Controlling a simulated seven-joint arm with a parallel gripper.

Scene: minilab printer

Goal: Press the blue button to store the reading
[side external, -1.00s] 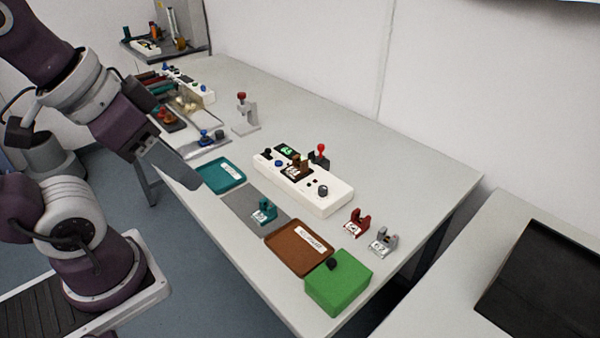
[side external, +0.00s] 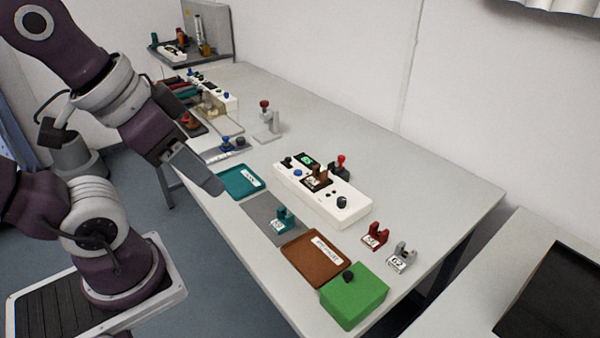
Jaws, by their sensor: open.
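The white instrument box (side external: 335,205) stands on the table. It has a lit green display (side external: 306,160), a blue button (side external: 298,172) near its left end and black knobs at both ends. A brown holder (side external: 319,175) with a labelled piece sits on its top, beside the display. My gripper (side external: 217,187) is open and angled down at the left, in the air near the teal tray (side external: 238,184). It is apart from the box and the button. The gap between its fingers is hard to see from this side.
A grey mat (side external: 262,209) with a teal clip (side external: 283,220), a brown tray (side external: 309,262) and a green box (side external: 355,297) line the front. Red (side external: 375,238) and grey clips (side external: 401,258) lie right. A grey stand (side external: 266,125) is behind. The table's back right is clear.

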